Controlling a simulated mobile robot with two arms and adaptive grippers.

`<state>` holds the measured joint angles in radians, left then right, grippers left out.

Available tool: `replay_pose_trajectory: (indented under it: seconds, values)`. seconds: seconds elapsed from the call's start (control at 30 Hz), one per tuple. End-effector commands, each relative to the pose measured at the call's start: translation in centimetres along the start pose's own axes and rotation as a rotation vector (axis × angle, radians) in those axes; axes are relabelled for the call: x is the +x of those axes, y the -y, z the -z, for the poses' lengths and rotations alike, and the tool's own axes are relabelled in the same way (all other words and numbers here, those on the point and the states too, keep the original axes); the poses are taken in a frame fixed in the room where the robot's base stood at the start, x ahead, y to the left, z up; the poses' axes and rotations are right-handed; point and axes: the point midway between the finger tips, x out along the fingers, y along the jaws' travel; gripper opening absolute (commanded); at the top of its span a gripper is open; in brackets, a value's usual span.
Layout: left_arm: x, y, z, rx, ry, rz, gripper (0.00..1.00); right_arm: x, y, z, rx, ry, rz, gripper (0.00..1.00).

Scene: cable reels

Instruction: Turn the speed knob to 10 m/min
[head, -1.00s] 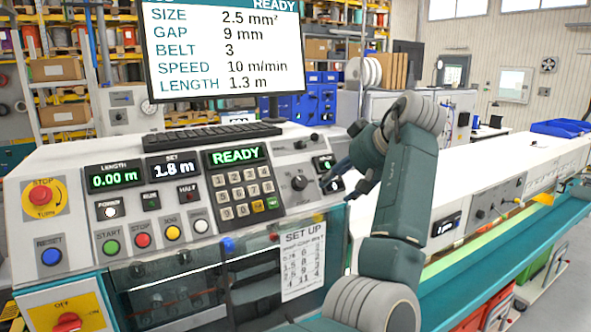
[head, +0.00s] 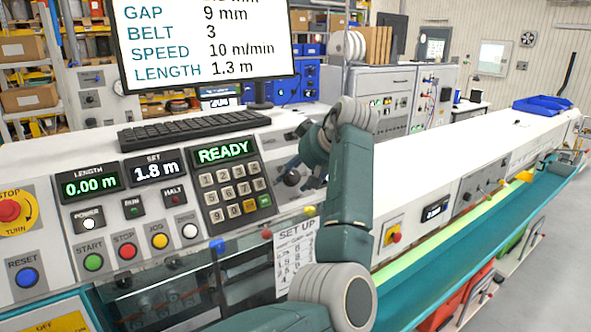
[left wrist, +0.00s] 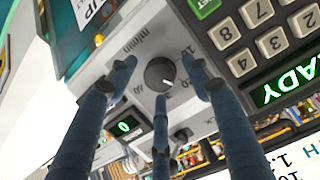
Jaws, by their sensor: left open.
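The speed knob is a round dark knob (left wrist: 160,73) with a pale pointer mark, on the light panel in the left wrist view. That view is turned, with "m/min" and a printed 10 beside the knob; the mark points to the lower right, not straight at the 10. In the head view the knob (head: 291,177) sits right of the keypad, partly covered by my fingers. My left gripper (left wrist: 163,88) is open, its fingers spread around the knob with visible gaps; contact cannot be told. It also shows in the head view (head: 303,172). My right gripper is out of view.
A small display (left wrist: 124,126) near the knob reads 0. The keypad (head: 235,193) with its READY display lies close on the left. The monitor (head: 205,45) lists speed 10 m/min. A set-up sheet (head: 295,257) hangs below the panel.

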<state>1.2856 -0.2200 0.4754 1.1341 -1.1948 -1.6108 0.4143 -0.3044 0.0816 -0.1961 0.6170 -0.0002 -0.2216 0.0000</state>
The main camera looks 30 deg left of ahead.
Motion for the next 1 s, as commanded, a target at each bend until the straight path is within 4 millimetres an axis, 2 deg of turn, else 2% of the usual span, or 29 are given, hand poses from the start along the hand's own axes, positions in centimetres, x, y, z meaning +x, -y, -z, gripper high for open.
replay_pose_trajectory:
  seconds: [0.03,0.13,0.37,0.47,0.6,1.0]
  values:
    - [0.3,0.0,0.0,0.001,0.001,0.001,0.50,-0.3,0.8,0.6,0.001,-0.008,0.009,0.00]
    - [0.7,0.0,0.0,0.001,0.000,-0.001,0.50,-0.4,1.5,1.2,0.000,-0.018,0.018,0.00]
    - [0.8,-0.1,-0.1,0.001,0.000,-0.001,0.50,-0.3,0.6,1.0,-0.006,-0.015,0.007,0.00]
    - [0.8,-0.1,-0.1,0.001,0.000,-0.001,0.34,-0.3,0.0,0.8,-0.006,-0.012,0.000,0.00]
    - [0.8,0.0,-0.1,0.001,0.001,0.000,0.07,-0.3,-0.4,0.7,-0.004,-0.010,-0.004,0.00]
    - [1.0,0.0,-0.4,-0.060,0.003,-0.010,0.07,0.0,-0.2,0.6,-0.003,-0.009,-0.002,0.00]
